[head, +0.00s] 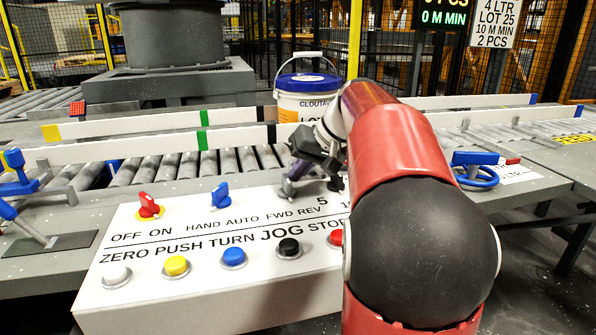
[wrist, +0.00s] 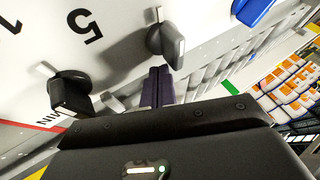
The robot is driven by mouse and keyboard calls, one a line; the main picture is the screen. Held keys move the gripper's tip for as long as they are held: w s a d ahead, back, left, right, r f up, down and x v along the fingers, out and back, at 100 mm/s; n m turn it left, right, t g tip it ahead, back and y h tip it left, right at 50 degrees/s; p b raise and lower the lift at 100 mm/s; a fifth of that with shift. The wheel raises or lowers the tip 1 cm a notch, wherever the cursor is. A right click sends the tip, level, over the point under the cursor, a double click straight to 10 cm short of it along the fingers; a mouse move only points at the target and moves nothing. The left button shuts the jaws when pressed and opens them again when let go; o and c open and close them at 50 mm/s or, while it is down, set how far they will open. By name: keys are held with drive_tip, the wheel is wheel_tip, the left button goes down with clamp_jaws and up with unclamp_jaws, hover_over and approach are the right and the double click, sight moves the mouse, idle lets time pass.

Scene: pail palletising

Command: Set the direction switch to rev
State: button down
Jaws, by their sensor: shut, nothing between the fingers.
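The white control panel (head: 115,218) stands in front of the conveyor, with FWD and REV lettered in its top row. In the wrist view, the black direction switch (wrist: 163,40) stands just beyond my fingertips. Its setting cannot be read, as its FWD and REV labels are out of that view. The fingers also show in the wrist view (wrist: 159,72), close beside the switch; contact cannot be told.
Close by are the blue HAND/AUTO switch (head: 220,195) and a black speed knob (wrist: 70,92). A red OFF/ON switch (head: 148,205) sits farther left. Push buttons, including a yellow one (head: 176,266), line the front. A white pail (head: 306,100) stands behind the conveyor rail.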

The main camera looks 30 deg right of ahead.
drive_tip(key=shift+s, duration=0.1)
idle(0.7)
drive_tip(key=shift+s+a+b, duration=0.4)
drive_tip(key=shift+s, duration=0.2)
